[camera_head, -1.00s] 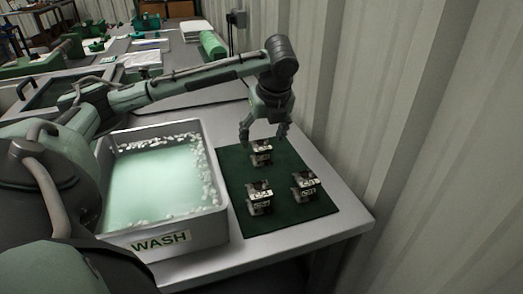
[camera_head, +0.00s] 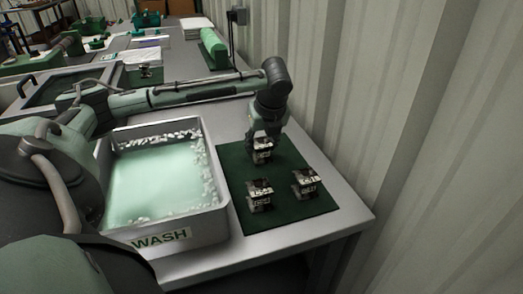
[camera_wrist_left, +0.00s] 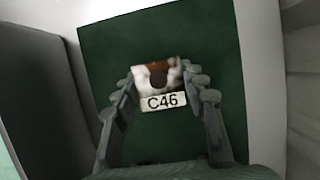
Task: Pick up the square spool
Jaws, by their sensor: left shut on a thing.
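A squarish metal spool with a dark hole and brown staining (camera_wrist_left: 155,76) carries a white tag reading C46 in the left wrist view. In the head view it is the rear spool (camera_head: 262,155) on the green mat. My left gripper (camera_head: 264,142) points down over it, with its fingers on both sides; they also flank it in the left wrist view (camera_wrist_left: 164,80). The gripper is shut on this spool, which appears to be still at mat level. Two similar tagged blocks stand nearer, one front left (camera_head: 259,196) and one at the right (camera_head: 305,184). My right gripper is not in view.
The green mat (camera_head: 285,215) lies on a grey bench (camera_head: 345,215). A grey WASH tub (camera_head: 215,222) of foamy pale green liquid stands left of the mat. A corrugated wall (camera_head: 420,120) rises close at the right.

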